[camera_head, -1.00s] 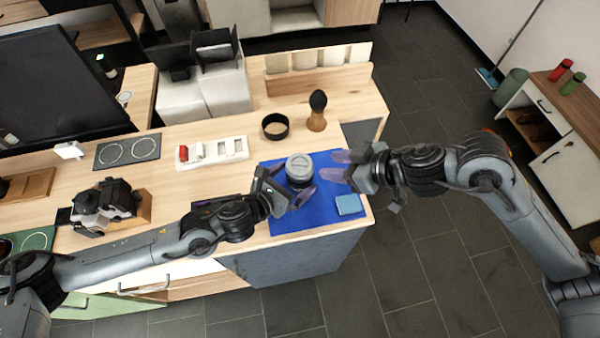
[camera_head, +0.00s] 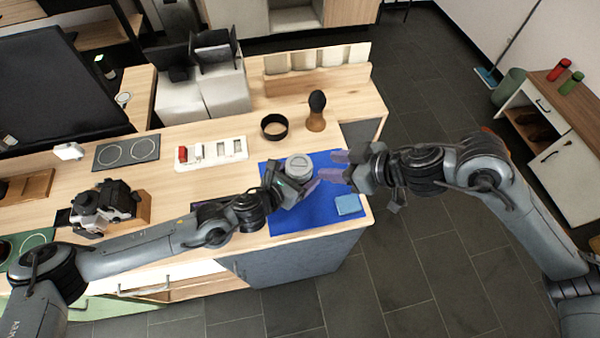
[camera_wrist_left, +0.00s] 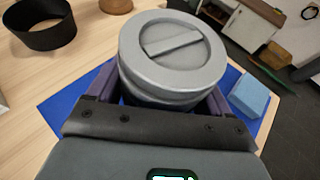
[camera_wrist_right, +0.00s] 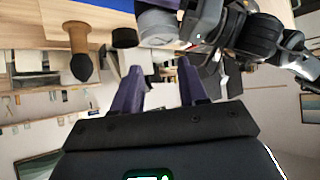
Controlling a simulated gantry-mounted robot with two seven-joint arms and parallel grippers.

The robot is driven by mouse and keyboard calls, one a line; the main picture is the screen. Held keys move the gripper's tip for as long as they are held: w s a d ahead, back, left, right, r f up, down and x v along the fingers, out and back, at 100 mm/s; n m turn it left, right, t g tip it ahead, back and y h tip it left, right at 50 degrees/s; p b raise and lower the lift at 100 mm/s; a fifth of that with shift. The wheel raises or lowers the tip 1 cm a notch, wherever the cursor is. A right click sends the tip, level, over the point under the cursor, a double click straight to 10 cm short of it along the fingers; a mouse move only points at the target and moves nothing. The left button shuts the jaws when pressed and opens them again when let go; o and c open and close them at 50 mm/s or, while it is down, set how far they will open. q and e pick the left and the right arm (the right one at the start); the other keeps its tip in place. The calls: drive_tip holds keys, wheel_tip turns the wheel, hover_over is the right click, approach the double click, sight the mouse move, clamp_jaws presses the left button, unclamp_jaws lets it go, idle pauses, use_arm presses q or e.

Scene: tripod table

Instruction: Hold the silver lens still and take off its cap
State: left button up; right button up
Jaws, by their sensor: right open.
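The silver lens (camera_head: 299,172) stands upright on the blue mat (camera_head: 318,207), its round grey cap (camera_head: 298,161) on top with a raised bar across it. The cap fills the middle of the left wrist view (camera_wrist_left: 172,52). My left gripper (camera_head: 299,188) is low at the lens, one finger on either side of its body. Whether the fingers press on it cannot be told, as the lens hides their tips. My right gripper (camera_head: 326,167) is open and empty, just right of the lens, its fingers pointing toward it. The lens also shows in the right wrist view (camera_wrist_right: 157,27).
A light blue block (camera_head: 348,204) lies on the mat's right side near the table edge. A black ring (camera_head: 275,126) and a wooden-handled brush (camera_head: 317,112) stand behind the lens. A white tray (camera_head: 228,149) is at the left. The table ends right of the mat.

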use_arm(q)
drive_tip(key=c, duration=0.4)
use_arm(e)
drive_tip(key=shift+o, duration=0.4)
drive_tip(key=o, duration=0.5)
drive_tip(key=shift+a, duration=0.15)
drive_tip(key=shift+o, duration=1.1)
drive_tip(key=shift+a+r+n, duration=0.1)
drive_tip(key=shift+a+n, duration=0.15)
drive_tip(key=shift+n, duration=0.15)
drive_tip(key=shift+o, duration=0.4)
drive_tip(key=a+n+g, duration=0.1)
drive_tip(key=n, duration=0.1)
drive_tip(key=a+n+g, duration=0.1)
drive_tip(key=a, duration=0.1)
drive_tip(key=a+n, duration=0.2)
drive_tip(key=shift+w+n+g+h, duration=0.25)
drive_tip(key=shift+n+g+h, duration=0.05)
drive_tip(key=shift+g, duration=0.1)
drive_tip(key=n+g+h, duration=0.3)
drive_tip(key=n+h, duration=0.5)
drive_tip(key=n, duration=0.4)
approach(299, 164)
drive_tip(key=shift+a+f, duration=0.1)
drive_tip(key=shift+f, duration=3.9)
